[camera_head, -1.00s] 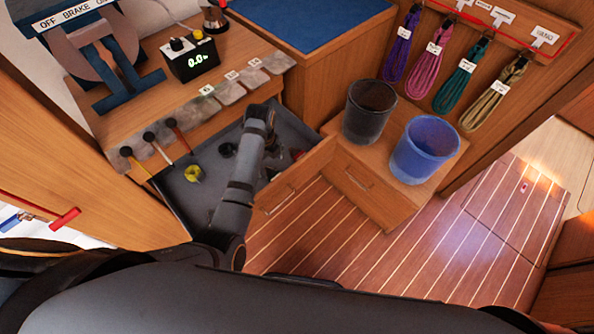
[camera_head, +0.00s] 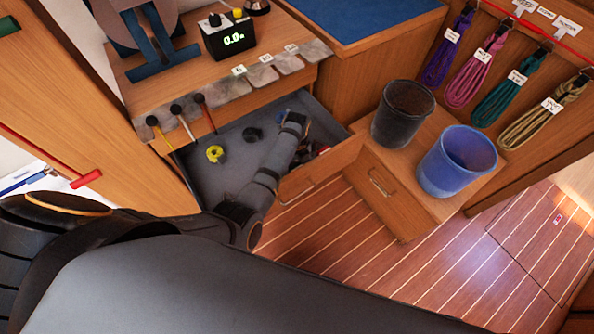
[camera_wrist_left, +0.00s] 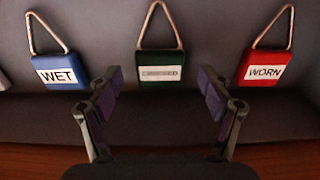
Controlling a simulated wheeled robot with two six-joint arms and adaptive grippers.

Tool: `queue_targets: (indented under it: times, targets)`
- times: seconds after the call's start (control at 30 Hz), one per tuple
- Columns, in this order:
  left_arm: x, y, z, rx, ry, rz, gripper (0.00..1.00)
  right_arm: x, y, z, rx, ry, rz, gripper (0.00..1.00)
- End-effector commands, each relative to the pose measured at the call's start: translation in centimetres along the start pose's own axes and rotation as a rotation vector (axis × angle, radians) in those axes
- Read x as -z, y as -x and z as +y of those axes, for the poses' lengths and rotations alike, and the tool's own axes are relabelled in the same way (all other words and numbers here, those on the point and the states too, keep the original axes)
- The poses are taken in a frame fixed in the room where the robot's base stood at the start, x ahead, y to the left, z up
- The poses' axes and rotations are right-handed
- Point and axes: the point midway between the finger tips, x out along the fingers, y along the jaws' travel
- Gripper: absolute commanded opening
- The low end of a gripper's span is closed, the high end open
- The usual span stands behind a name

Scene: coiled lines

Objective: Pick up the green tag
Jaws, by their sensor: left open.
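The green tag (camera_wrist_left: 160,72) shows in the left wrist view, centred, with a thin loop handle at the top and a white label too blurred to read. My left gripper (camera_wrist_left: 160,82) is open and empty, with one finger on either side of the tag's width and nearer the camera. I cannot tell whether the fingers touch it. In the head view my left gripper (camera_head: 302,122) reaches into the open drawer (camera_head: 200,178), and the green tag cannot be made out there. My right gripper is not in view.
A blue WET tag (camera_wrist_left: 61,70) lies left of the green tag and a red WORN tag (camera_wrist_left: 267,68) right of it, with gaps between. A black bin (camera_head: 403,115) and blue bin (camera_head: 456,162) stand right.

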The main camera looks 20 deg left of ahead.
Motion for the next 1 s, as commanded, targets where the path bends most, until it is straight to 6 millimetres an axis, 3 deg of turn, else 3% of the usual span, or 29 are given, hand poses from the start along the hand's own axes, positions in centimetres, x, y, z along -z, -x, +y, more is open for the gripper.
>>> queue_targets:
  times: [0.1, 0.3, 0.73, 1.0]
  targets:
    - [-0.01, -1.14, 0.01, 0.0, 0.001, 0.0, 0.79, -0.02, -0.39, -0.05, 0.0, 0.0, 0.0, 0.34]
    - [0.0, -1.15, 0.03, 0.0, 0.001, 0.0, 0.79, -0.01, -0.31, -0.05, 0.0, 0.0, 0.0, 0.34]
    - [0.0, -1.14, 0.04, 0.0, 0.001, 0.0, 0.22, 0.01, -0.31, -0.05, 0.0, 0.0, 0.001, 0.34]
    - [-0.01, -0.91, 0.03, 0.0, 0.001, 0.0, 0.21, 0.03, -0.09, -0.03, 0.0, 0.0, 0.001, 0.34]
